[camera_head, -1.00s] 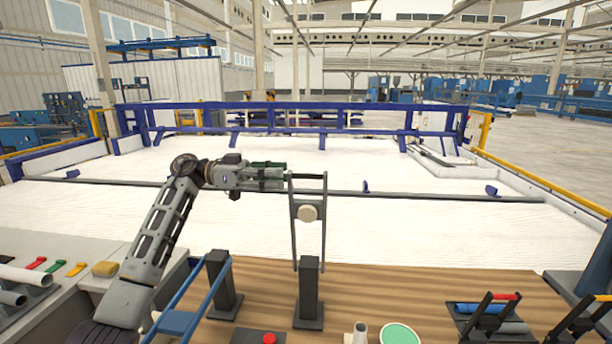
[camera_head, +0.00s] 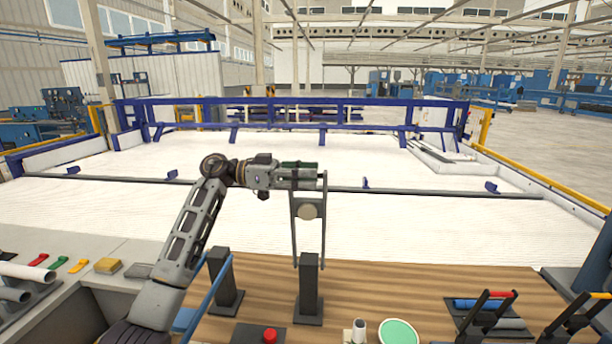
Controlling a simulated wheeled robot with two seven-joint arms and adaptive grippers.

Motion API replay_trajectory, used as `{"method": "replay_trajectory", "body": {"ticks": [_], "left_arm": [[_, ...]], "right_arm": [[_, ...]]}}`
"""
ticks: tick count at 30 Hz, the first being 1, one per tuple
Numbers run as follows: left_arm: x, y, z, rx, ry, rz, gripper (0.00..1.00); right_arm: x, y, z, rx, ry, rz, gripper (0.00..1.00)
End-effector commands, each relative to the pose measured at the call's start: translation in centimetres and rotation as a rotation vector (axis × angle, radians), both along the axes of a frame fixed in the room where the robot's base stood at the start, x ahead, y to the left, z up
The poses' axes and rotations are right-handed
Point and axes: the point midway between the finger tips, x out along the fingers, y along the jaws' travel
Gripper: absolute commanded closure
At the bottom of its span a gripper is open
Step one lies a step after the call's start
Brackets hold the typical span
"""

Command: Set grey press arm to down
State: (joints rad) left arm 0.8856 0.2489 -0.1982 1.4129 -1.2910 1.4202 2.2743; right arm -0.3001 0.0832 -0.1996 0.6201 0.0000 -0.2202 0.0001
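The grey press arm (camera_head: 295,232) stands upright on its dark post (camera_head: 309,285) in the middle of the wooden table. It is a frame of two grey side bars with a pale round knob (camera_head: 308,211) between them and a crossbar at the top. My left gripper (camera_head: 312,178) reaches in from the left, level with the arm's top end. Its fingers overlap the crossbar and hide most of it. I cannot tell whether they are closed on it. My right gripper is not in view.
A blue lever frame (camera_head: 211,297) lies lowered to the left, by a second dark post (camera_head: 224,280). A red button (camera_head: 270,335), a small pale cylinder (camera_head: 359,330) and a green disc (camera_head: 398,332) lie at the front. A rack with a blue pipe (camera_head: 478,305) stands at right.

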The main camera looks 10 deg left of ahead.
Motion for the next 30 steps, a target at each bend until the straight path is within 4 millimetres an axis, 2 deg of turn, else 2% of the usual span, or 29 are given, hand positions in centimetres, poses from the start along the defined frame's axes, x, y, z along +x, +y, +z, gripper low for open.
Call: {"method": "replay_trajectory", "body": {"ticks": [4,11,12,30], "left_arm": [[-0.01,0.01,-0.01,0.000,0.000,0.000,0.69],[0.00,0.02,-0.01,0.000,0.000,0.000,0.99],[0.00,0.02,-0.02,0.000,0.000,0.000,1.00],[-0.58,0.05,-0.25,0.001,-0.015,0.000,1.00]], "right_arm": [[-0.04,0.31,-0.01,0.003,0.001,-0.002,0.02],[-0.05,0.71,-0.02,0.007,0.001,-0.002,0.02],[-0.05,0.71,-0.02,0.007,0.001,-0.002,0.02],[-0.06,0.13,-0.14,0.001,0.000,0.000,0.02]]}}
